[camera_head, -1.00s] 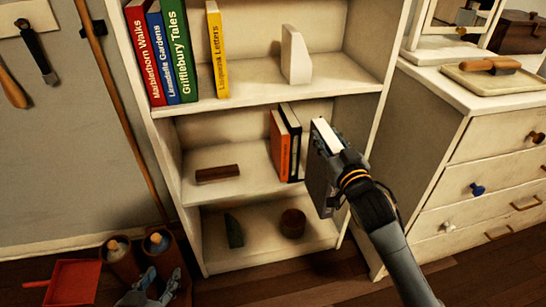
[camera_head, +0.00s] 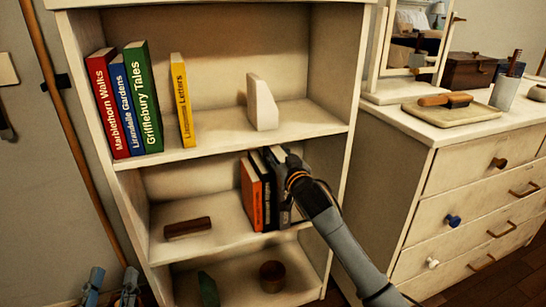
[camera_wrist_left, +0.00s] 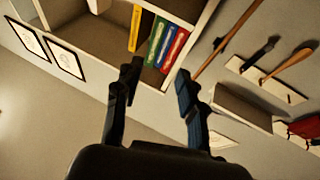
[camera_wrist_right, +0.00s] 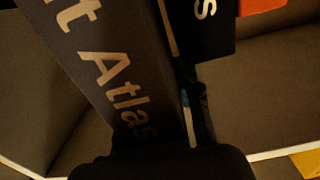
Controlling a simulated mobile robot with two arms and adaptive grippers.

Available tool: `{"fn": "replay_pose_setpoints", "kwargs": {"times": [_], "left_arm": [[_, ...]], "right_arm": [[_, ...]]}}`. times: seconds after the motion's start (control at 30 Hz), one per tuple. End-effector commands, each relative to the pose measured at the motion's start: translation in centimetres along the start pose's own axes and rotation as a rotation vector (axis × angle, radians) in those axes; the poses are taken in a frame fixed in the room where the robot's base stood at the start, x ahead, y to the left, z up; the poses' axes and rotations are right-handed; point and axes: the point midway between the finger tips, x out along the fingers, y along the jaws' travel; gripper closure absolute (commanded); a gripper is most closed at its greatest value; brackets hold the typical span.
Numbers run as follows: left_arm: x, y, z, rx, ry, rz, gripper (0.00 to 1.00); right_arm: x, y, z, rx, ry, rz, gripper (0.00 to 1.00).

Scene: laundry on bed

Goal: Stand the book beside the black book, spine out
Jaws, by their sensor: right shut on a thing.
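The held dark book (camera_head: 284,211) stands roughly upright on the middle shelf, just right of the black book (camera_head: 268,200). Whether the two touch is unclear. In the right wrist view the held book (camera_wrist_right: 95,50) shows large letters reading "t Atlas", and the black book (camera_wrist_right: 207,35) is beside it. My right gripper (camera_head: 292,177) is shut on the held book from the front and hides part of it. My left gripper (camera_head: 110,292) is low at the left, away from the books. In the left wrist view its fingers (camera_wrist_left: 158,88) are apart and empty.
An orange book (camera_head: 251,195) stands left of the black book. A brown block (camera_head: 187,227) lies on the same shelf. Above are several upright books, a yellow book (camera_head: 182,100) and a white bookend (camera_head: 262,103). A dresser (camera_head: 450,190) stands close at the right.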

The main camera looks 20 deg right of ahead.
Motion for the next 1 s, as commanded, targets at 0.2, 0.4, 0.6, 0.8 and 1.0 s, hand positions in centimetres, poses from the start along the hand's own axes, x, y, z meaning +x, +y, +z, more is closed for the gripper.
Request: {"fn": "replay_pose_setpoints", "kwargs": {"times": [0.2, 0.4, 0.6, 0.8, 1.0], "left_arm": [[-0.1, 0.2, -1.6, -0.004, 0.094, 0.005, 0.6], [-0.4, 0.5, -3.8, -0.009, 0.224, 0.01, 0.6], [-1.1, 0.7, -5.8, -0.014, 0.341, 0.015, 0.6], [-1.8, 0.9, -7.4, -0.019, 0.441, 0.019, 0.6], [-2.0, 0.9, -7.9, -0.021, 0.465, 0.02, 0.6]], "right_arm": [[1.4, 0.0, -0.3, 0.0, 0.007, 0.0, 1.0], [3.1, -0.1, -0.3, 0.0, 0.008, -0.001, 1.0], [3.5, 0.0, 0.4, 0.0, 0.006, -0.001, 1.0], [3.4, 0.0, 1.1, 0.0, 0.007, -0.001, 1.0], [3.4, 0.0, 1.1, 0.0, 0.007, -0.001, 1.0]]}}
